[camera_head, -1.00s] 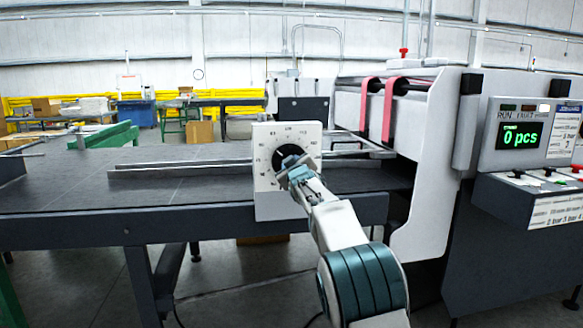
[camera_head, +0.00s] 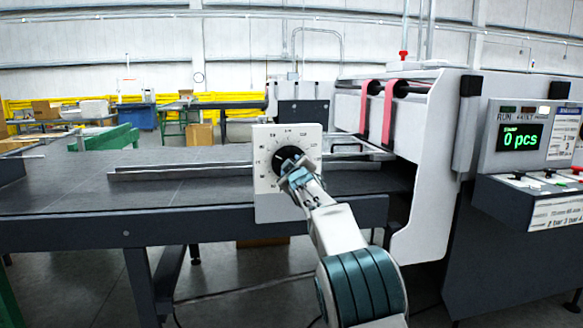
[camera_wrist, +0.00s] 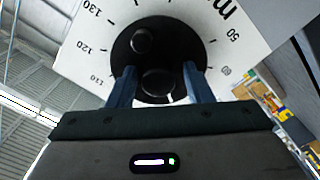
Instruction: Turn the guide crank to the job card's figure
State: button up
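The guide crank (camera_head: 287,156) is a black disc on a white scale plate (camera_head: 264,196) at the front edge of the machine table. In the wrist view the black disc (camera_wrist: 122,60) carries two round knobs, one upper left (camera_wrist: 142,40) and one lower (camera_wrist: 157,82). The scale plate (camera_wrist: 85,45) there shows 110, 120, 130 and 50. My gripper (camera_wrist: 160,66) straddles the lower knob, with a narrow dark gap on each side; it looks open. In the head view my gripper (camera_head: 297,177) covers the disc's lower right. The card (camera_head: 564,130) on the console is too small to read.
The dark table (camera_head: 90,190) extends left, with metal guide rails (camera_head: 180,170) lying behind the scale plate. The machine's white side panel (camera_head: 425,170) rises right of my arm. The console display (camera_head: 520,137) reads 0 pcs.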

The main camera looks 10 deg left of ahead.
jog(key=shift+s+r, duration=0.1)
jog(key=b+v, duration=0.3)
jog(key=v, duration=1)
jog(key=shift+s+b, duration=0.35)
jog(key=shift+b, duration=0.05)
jog(key=shift+d, duration=0.1)
